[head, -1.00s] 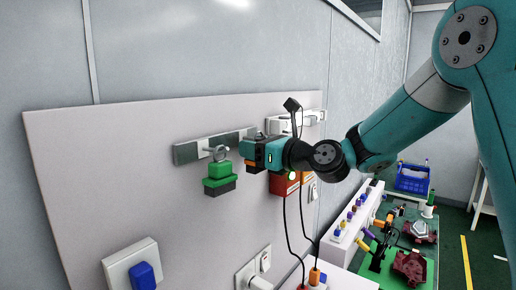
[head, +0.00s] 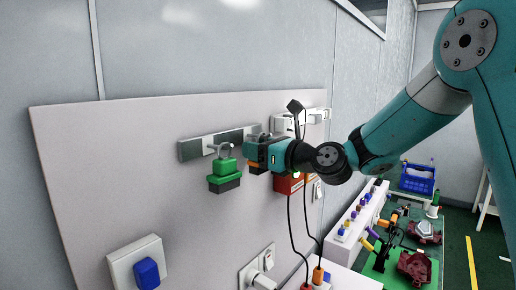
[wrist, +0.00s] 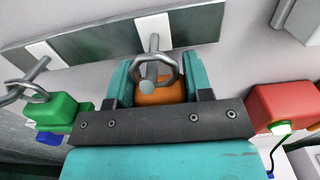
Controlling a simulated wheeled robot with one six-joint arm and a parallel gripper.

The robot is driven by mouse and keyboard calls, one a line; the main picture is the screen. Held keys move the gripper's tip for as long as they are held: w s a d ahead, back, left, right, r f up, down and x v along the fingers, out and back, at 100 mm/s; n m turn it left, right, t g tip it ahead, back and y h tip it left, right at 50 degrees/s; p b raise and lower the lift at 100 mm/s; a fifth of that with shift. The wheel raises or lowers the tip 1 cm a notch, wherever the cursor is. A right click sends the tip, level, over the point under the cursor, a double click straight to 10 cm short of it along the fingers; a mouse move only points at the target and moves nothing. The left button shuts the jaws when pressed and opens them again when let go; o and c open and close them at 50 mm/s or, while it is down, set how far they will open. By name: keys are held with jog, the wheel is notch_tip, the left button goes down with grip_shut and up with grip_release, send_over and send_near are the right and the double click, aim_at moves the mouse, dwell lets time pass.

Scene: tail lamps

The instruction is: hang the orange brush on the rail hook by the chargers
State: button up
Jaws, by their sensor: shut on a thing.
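My gripper (head: 254,152) is at the right end of the grey wall rail (head: 200,150). It is shut on the orange brush (wrist: 160,95), whose orange body shows between the teal fingers in the wrist view; a little orange (head: 258,169) shows under the jaws in the head view. The brush's metal ring (wrist: 170,62) is at the rail hook (wrist: 153,42). The hook's round tip overlaps the ring's opening, and the ring seems to be around the hook. The brush's lower part is hidden by my gripper.
A green brush (head: 224,172) hangs by its ring on the hook to the left. A red block-like thing (wrist: 284,105) is close on the right. White chargers (head: 284,124) with black cables (head: 291,225) are beyond my gripper. A blue-plugged socket (head: 147,272) is lower left.

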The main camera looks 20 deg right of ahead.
jog(key=shift+s+f, duration=0.1)
jog(key=shift+f, duration=0.3)
jog(key=o, duration=1)
jog(key=shift+r, duration=0.1)
